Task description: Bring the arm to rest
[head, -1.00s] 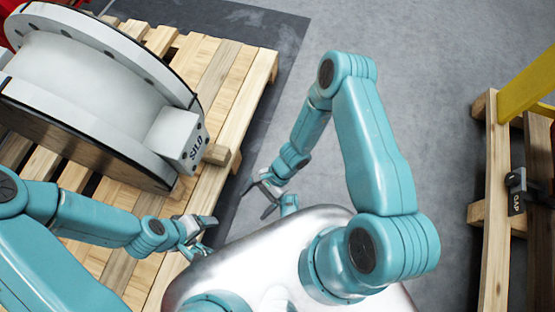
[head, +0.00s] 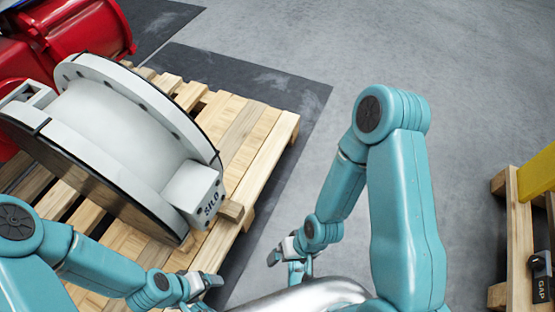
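My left arm comes in from the lower left, and its gripper (head: 208,286) hangs at the bottom, near the front edge of the wooden pallet. My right arm is bent at a high elbow, with its forearm running down and left. The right gripper (head: 278,255) is in front of my silver body, over the floor to the right of the pallet. Nothing can be seen held in either gripper. Both gripper ends are small and partly hidden, so their finger gaps cannot be made out.
A large white-and-grey flanged valve part (head: 120,130) marked SILD or SILO lies on the wooden pallet (head: 262,150). Red machinery (head: 85,45) stands behind it. A wooden frame with a yellow part (head: 537,175) is at the right edge. Grey floor (head: 300,50) is clear between.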

